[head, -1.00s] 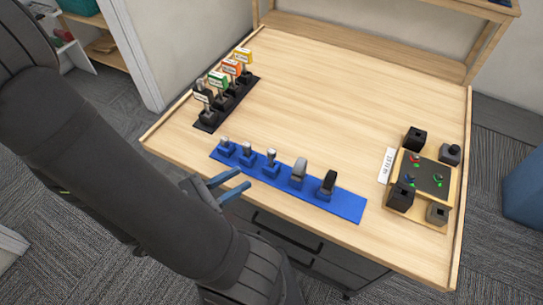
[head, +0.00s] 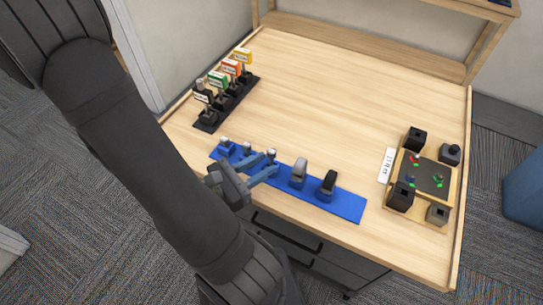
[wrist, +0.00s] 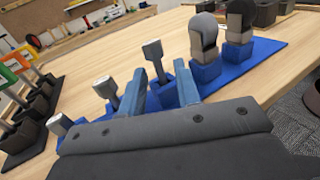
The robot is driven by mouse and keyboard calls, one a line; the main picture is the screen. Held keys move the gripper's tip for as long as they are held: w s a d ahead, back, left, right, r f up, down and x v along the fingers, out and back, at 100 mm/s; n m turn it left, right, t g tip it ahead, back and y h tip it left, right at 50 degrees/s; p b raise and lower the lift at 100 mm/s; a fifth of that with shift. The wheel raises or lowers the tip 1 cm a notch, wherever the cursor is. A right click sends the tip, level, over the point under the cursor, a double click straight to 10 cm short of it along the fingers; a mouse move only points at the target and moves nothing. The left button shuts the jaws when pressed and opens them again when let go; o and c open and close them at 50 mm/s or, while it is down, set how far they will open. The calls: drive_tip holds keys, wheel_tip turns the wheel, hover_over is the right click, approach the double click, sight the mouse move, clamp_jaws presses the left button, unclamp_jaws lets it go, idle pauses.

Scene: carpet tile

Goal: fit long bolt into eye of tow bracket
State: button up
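Three grey-headed bolts stand upright in blue holders on a blue mat. The tallest in the wrist view, seemingly the long bolt (wrist: 154,52), also shows in the head view (head: 271,153). My gripper (head: 270,162) is open at this bolt, its two blue fingers low over the mat. In the wrist view the bolt appears between the fingertips (wrist: 163,75), with no clear contact. The shorter bolts (wrist: 106,88) (wrist: 60,122) stand to the left. I cannot tell which part is the tow bracket; a wooden board (head: 427,218) at right carries dark blocks, some with openings.
On the same blue mat (head: 347,208), a grey-topped piece (head: 299,171) and a black-topped piece (head: 328,184) stand close to the right of my gripper. A black rack (head: 208,125) with coloured tags stands at the back left. The middle of the table (head: 330,110) is clear.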

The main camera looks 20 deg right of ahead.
sight(272, 159)
drive_tip(key=shift+x, duration=1.85)
drive_tip(key=shift+w+f, duration=0.1)
drive_tip(key=shift+w, duration=0.05)
drive_tip(key=shift+c, duration=0.4)
clamp_jaws()
